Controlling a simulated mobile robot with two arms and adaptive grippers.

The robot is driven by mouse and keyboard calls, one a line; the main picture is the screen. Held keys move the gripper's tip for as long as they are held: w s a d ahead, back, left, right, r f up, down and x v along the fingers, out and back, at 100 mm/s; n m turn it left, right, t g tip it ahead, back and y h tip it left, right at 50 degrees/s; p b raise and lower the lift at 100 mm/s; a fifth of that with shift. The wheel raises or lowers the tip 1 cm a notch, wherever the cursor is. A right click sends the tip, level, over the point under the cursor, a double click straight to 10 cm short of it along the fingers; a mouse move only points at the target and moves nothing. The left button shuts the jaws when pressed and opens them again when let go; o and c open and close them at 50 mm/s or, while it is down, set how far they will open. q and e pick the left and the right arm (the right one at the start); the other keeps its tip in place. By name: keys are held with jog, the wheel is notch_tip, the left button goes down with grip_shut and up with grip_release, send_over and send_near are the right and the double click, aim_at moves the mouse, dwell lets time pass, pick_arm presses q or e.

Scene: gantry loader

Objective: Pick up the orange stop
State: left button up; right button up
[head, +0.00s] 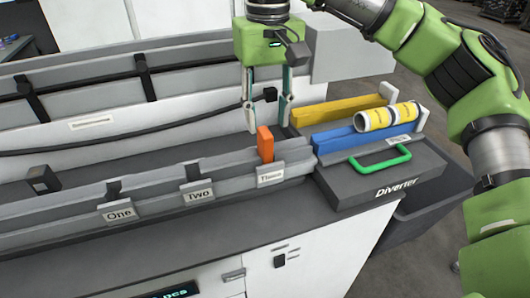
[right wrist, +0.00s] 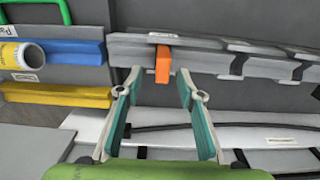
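The orange stop (head: 265,143) is a small upright block on the grey rail, just behind the label of the third slot. In the right wrist view the orange stop (right wrist: 162,64) shows ahead of the fingers, between their lines. My right gripper (head: 268,128) hangs above and behind the stop with its fingers apart. In the right wrist view the gripper (right wrist: 156,84) is open, with nothing between its fingers. The stop is apart from the fingertips as far as I can tell. My left gripper does not show.
The grey rail (head: 150,205) carries labels "One", "Two" and a third. A black cable (head: 100,142) runs behind the rail.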

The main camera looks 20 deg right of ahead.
aim_at(266, 132)
jog(key=shift+f, duration=0.2)
jog(key=shift+a+f+p, duration=0.1)
jog(key=shift+f+p, duration=0.3)
notch_tip(266, 132, down, 4)
jog(key=shift+a+r+p, duration=0.1)
jog(key=shift+r+p, duration=0.1)
jog(key=shift+p, duration=0.45)
jog(key=shift+f, duration=0.25)
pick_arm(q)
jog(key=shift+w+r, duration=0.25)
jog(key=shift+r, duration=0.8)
pick_arm(e)
jog(key=shift+f, duration=0.1)
grip_shut()
